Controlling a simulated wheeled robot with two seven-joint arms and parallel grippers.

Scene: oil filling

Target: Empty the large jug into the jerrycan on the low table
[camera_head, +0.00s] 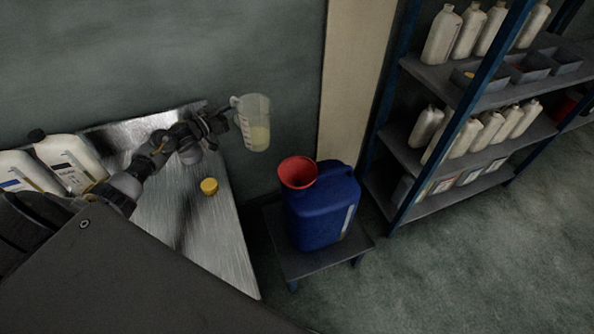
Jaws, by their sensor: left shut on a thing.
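The large jug (254,124) is clear, with red marks and a pale yellow liquid in its lower part. My left gripper (226,120) is shut on the jug at its left, handle side. It holds the jug nearly upright in the air, past the metal table's right edge. The blue jerrycan (322,212) stands on the low table (312,264), below and to the right of the jug. A red funnel (297,172) sits on top of the jerrycan at its left. The jug is apart from the funnel. My right gripper is out of view.
A shiny metal table (190,235) at left bears a yellow cap (209,186) and white bottles (70,160). A blue-framed shelf (445,75) with several white bottles stands close on the right. The floor at lower right is clear.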

